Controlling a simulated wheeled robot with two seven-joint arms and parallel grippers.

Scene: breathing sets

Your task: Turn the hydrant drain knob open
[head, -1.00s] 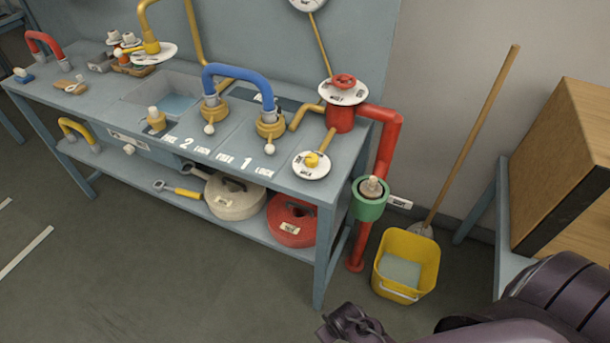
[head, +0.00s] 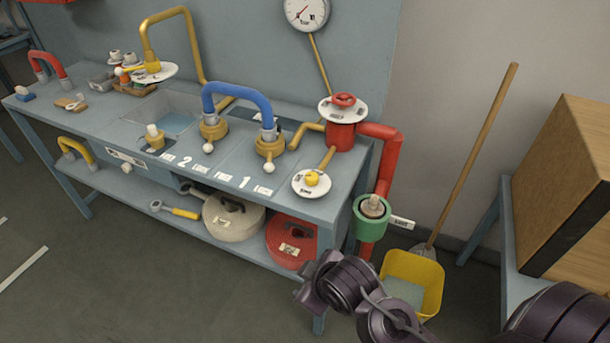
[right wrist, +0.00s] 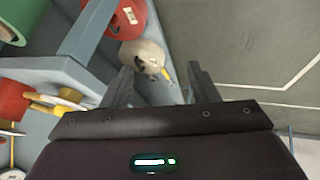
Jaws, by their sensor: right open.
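The red hydrant (head: 341,136) stands at the bench's right end with a red wheel knob (head: 344,100) on a white marked dial (head: 343,112). A smaller yellow knob (head: 312,179) sits on a white dial (head: 311,185) in front of it, joined by a yellow pipe. Their lettering is too small to read surely. My right gripper (head: 311,287) is low in front of the bench's right leg, below and apart from both knobs. In the right wrist view it (right wrist: 160,82) is open and empty, with the yellow knob (right wrist: 70,94) off to the left. My left gripper is out of view.
A green cup (head: 370,226) on the red pipe (head: 387,165) and a yellow bucket (head: 427,272) are near my right arm. A blue hose (head: 238,89) arches over the bench. Red (head: 291,242) and cream (head: 232,218) reels lie on the lower shelf.

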